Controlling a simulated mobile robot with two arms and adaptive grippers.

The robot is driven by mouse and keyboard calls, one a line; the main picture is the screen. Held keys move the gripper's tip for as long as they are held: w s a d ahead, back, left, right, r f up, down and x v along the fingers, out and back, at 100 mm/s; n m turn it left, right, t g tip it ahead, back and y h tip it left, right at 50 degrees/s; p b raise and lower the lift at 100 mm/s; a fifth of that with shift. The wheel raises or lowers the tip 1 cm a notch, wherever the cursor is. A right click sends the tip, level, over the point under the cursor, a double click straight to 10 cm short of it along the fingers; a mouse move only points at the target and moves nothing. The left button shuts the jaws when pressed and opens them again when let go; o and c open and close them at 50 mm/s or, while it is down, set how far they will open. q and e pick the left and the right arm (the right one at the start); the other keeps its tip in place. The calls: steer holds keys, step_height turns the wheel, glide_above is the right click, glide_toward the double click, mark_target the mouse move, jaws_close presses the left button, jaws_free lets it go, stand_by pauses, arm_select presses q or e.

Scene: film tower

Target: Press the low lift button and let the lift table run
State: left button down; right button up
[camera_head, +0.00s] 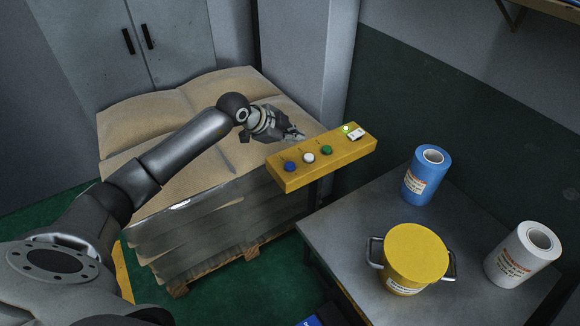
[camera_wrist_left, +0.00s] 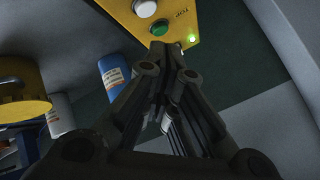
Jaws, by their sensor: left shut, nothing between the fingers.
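A yellow button box (camera_head: 338,165) stands beside the sack stack, carrying a blue button (camera_head: 290,167), a white button (camera_head: 309,158) and a green button (camera_head: 326,150). A small green lamp (camera_head: 347,128) glows at its far end. The wrist view shows "TOP" lettering beside the green button (camera_wrist_left: 159,27); the other labels are too small to read. My left gripper (camera_head: 299,136) is shut and empty, close to the box's edge on the sack side; I cannot tell whether it touches. I cannot tell which surface is the lift table. My right gripper is not in view.
Sacks (camera_head: 140,122) lie on a wrapped stack on a wooden pallet (camera_head: 213,272). A grey table (camera_head: 335,225) holds a blue roll (camera_head: 424,177), a yellow lidded pot (camera_head: 415,255) with handles and a white roll (camera_head: 520,255). Grey cabinet doors (camera_head: 170,45) stand behind the sacks.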

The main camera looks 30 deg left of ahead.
arm_select(q)
steer(key=b, duration=0.5)
glide_above(292, 167)
step_height(292, 167, down, 7)
steer(key=shift+r, duration=0.15)
steer(key=shift+f, duration=0.45)
stand_by(0.6)
steer(key=shift+f, duration=0.4)
